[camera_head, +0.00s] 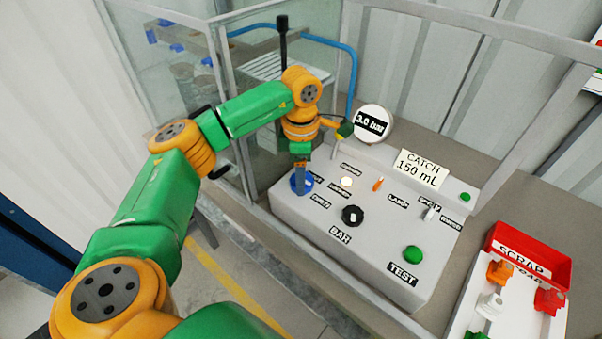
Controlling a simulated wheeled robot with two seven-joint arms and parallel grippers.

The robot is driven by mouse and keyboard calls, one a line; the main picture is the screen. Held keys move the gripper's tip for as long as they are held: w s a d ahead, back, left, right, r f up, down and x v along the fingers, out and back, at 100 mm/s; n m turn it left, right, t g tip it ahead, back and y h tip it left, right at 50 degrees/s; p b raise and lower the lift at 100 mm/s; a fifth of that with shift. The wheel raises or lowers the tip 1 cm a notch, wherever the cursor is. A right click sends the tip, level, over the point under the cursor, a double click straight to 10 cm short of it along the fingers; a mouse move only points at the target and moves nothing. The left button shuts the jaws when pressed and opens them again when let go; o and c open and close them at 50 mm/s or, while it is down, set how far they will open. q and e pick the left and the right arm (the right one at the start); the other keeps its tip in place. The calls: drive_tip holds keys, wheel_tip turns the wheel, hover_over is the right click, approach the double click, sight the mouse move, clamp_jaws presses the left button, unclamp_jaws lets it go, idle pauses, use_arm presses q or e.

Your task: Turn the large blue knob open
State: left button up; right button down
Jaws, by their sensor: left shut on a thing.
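The large blue knob (302,184) is on the left end of the grey control panel (376,244). My left gripper (301,178) points down at it from above and is shut on it. The gripper's fingers cover part of the knob, so its turned position cannot be told. My right gripper is not in view.
The panel also has a black BAR knob (352,215), a lit lamp (346,182), an orange lever (378,184), a white switch (430,214) and a green TEST button (413,254). A red SCRAP bin (545,250) stands right.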

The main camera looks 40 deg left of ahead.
use_arm(q)
drive_tip(key=shift+w+r, duration=0.1)
idle(0.3)
drive_tip(key=o, duration=1.4)
wheel_tip(320, 180, up, 7)
drive_tip(key=shift+r+b, duration=0.1)
drive_tip(key=shift+b, duration=0.55)
